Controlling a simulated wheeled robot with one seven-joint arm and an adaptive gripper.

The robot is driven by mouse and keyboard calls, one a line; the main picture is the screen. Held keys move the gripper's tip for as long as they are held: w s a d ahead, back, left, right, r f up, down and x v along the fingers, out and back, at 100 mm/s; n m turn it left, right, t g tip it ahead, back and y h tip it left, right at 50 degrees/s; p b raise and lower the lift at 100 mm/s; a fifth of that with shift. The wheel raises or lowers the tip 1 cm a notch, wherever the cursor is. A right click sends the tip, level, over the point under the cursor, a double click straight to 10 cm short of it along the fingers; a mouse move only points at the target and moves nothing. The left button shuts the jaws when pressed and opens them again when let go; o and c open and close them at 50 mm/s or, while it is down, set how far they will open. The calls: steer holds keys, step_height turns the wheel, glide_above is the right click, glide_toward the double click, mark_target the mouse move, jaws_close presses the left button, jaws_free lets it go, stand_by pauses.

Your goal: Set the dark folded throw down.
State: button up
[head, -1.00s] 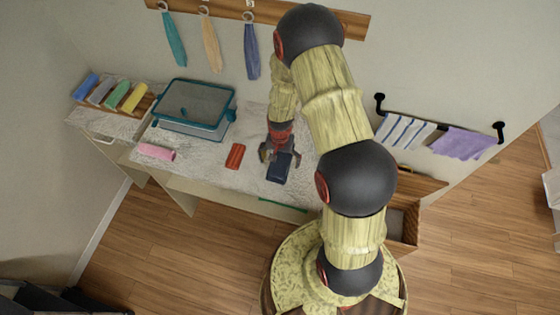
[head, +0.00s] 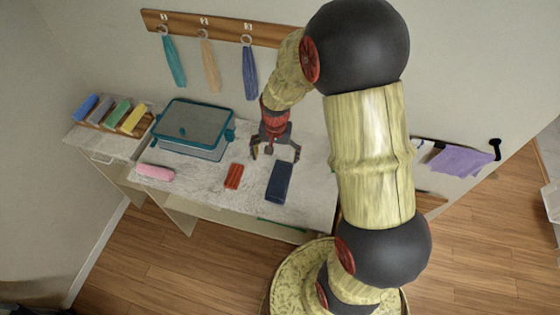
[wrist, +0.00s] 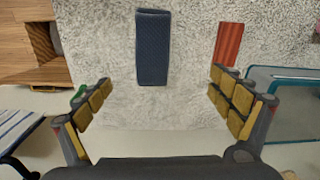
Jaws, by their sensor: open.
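The dark folded throw (head: 279,182) is a navy blue block lying flat on the light speckled counter (head: 210,189). In the wrist view the throw (wrist: 153,48) lies beyond and between the spread fingers, apart from them. My gripper (head: 274,155) is open and empty, above the counter and behind the throw in the head view. The gripper also shows in the wrist view (wrist: 158,105) with its fingers wide apart.
A red folded cloth (head: 233,176) lies left of the throw. A pink roll (head: 155,172), a teal-lidded bin (head: 193,127) and a rack of coloured rolls (head: 113,114) are further left. Towels hang from a wooden rail (head: 220,28). A purple towel (head: 460,160) hangs at right.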

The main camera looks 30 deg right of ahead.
steer(key=s+a+r+n+t, duration=0.1)
steer(key=s+a+r+n, duration=0.15)
steer(key=r, duration=0.65)
steer(key=s+a+r+n+t, duration=0.1)
steer(key=s+a+r+t, duration=0.2)
steer(key=r, duration=0.7)
steer(key=s+a+r+n, duration=0.1)
steer(key=s+r+n, duration=0.1)
steer(key=s+r, duration=0.2)
steer(key=s+a+r+n+t, duration=0.1)
steer(key=s+a+r+n, duration=0.1)
steer(key=s+r, duration=0.3)
steer(key=s, duration=0.4)
steer(key=shift+s+r, duration=0.15)
steer(key=shift+r, duration=0.1)
steer(key=shift+a+f+n, duration=0.1)
steer(key=shift+n, duration=0.15)
step_height(320, 180, down, 14)
steer(key=b, duration=1.4)
